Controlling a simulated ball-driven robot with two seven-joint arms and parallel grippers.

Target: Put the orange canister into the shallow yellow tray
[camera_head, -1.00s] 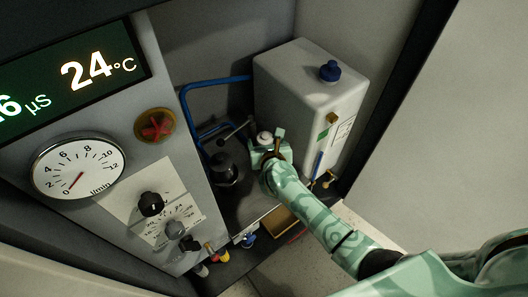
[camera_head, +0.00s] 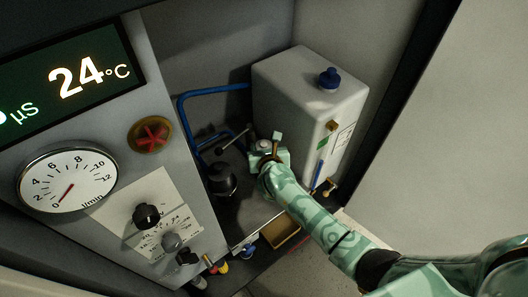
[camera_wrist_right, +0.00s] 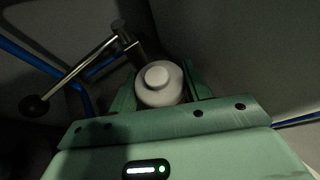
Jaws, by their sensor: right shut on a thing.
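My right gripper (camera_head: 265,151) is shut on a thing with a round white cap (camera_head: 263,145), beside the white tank. In the right wrist view the cap (camera_wrist_right: 158,82) stands between the two green fingers (camera_wrist_right: 160,90). The body below the cap is hidden by the gripper, so its colour cannot be made out. No other orange canister shows. A shallow tan-yellow tray (camera_head: 284,236) lies low in front, partly behind my right forearm. My left gripper is not in view.
A white tank (camera_head: 300,95) with a blue cap stands close behind and right of the gripper. A black knobbed fitting with a lever (camera_head: 222,180) and blue pipe (camera_head: 182,108) are to the left. A panel with gauge (camera_head: 66,180) and knobs fills the left.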

